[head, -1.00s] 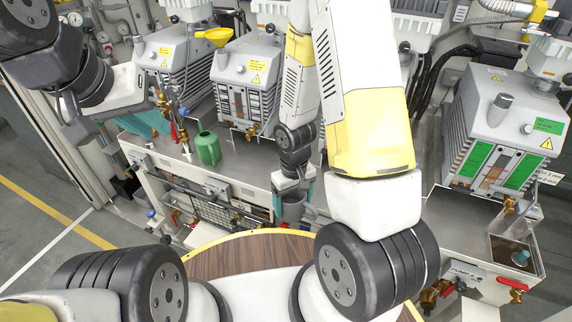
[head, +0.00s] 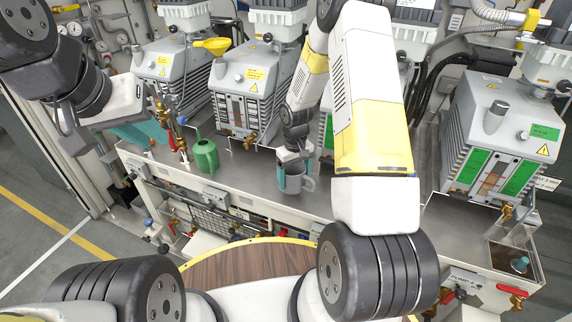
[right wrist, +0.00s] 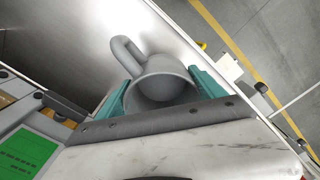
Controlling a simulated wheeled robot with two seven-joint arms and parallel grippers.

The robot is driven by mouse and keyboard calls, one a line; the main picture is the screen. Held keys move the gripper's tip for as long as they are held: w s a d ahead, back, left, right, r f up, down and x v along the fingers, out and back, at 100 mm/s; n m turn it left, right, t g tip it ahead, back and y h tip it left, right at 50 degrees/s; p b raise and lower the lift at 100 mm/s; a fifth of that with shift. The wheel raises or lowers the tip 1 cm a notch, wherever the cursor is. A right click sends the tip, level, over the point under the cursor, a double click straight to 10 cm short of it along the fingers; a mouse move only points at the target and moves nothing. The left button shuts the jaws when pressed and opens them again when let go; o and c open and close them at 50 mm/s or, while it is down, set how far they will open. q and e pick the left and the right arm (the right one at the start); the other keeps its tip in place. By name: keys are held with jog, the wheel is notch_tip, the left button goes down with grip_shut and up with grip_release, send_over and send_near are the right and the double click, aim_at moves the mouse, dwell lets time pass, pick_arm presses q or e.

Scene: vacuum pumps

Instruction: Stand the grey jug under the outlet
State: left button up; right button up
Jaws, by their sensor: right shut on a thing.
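The grey jug (head: 292,183) is between the teal fingers of my right gripper (head: 296,176), which is shut on it. It looks upright, with its handle to the right, over the front part of the steel bench. Whether its base touches the bench is unclear. In the right wrist view the jug (right wrist: 160,88) shows its open mouth, with a teal finger on each side. A brass outlet (head: 249,141) sits low on the middle-left pump, to the left of the jug. My left gripper (head: 142,132) is at the bench's left end; its opening is unclear.
A green watering can (head: 206,155) stands on the bench (head: 235,178) left of the jug. Another pump (head: 505,130) stands at the right. Red-handled valves (head: 516,304) line the front. A round wooden tabletop (head: 235,265) is nearer me.

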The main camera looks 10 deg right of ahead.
aim_at(294, 183)
jog(key=shift+w+f, duration=0.15)
jog(key=shift+f, duration=1.4)
jog(key=shift+f, duration=0.2)
jog(key=o, duration=1.5)
jog(key=shift+c, duration=0.2)
jog(key=shift+d, duration=0.1)
